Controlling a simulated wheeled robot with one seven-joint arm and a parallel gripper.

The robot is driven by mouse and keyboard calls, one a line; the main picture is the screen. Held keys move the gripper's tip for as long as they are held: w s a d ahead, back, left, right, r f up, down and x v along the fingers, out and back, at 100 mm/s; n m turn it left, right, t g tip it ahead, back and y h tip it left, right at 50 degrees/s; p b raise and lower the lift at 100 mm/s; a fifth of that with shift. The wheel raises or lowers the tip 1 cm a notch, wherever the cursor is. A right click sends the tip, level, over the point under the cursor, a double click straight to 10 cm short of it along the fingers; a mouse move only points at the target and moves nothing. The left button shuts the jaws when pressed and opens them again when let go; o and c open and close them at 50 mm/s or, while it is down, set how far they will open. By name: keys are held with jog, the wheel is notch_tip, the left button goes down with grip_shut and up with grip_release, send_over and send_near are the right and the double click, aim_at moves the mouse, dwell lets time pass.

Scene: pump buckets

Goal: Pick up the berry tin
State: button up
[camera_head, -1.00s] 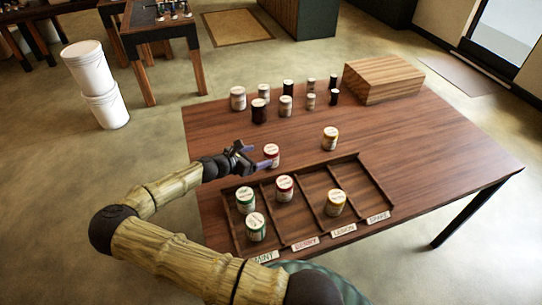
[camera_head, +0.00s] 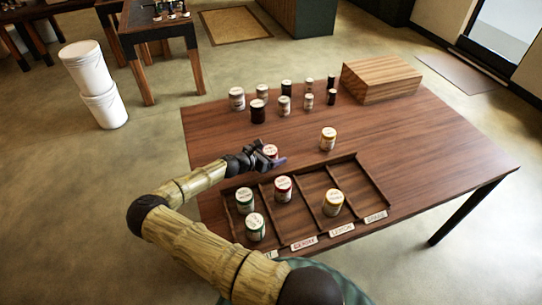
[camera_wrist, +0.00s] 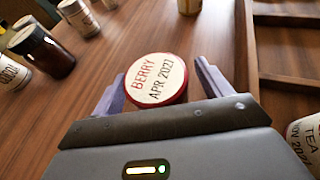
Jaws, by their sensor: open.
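The berry tin (camera_wrist: 156,78) has a red rim and a white lid reading "BERRY APR 2027". In the wrist view it sits between the two open fingers of my gripper (camera_wrist: 162,92), with the fingers on either side of it. In the head view the tin (camera_head: 270,151) stands on the table just behind the divided tray (camera_head: 345,160), partly hidden by my gripper (camera_head: 266,160). Whether the fingers touch the tin is not clear. Another red-lidded tin (camera_head: 283,187) stands in the tray's berry compartment.
Two green-lidded tins (camera_head: 245,199) stand in the left compartment and a yellow-lidded tin (camera_head: 333,202) in the lemon one. Another yellow-lidded tin (camera_head: 328,138) stands behind the tray. Several jars (camera_head: 258,111) and a wooden box (camera_head: 381,79) stand at the back. The table's right side is clear.

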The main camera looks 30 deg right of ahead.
jog(key=shift+w+d+f, duration=0.2)
jog(key=shift+d, duration=0.1)
jog(key=shift+s+a, duration=0.1)
jog(key=c, duration=1.1)
jog(key=shift+r, duration=0.15)
notch_tip(320, 180, up, 10)
jog(key=shift+f+b, duration=0.1)
jog(key=shift+b, duration=0.4)
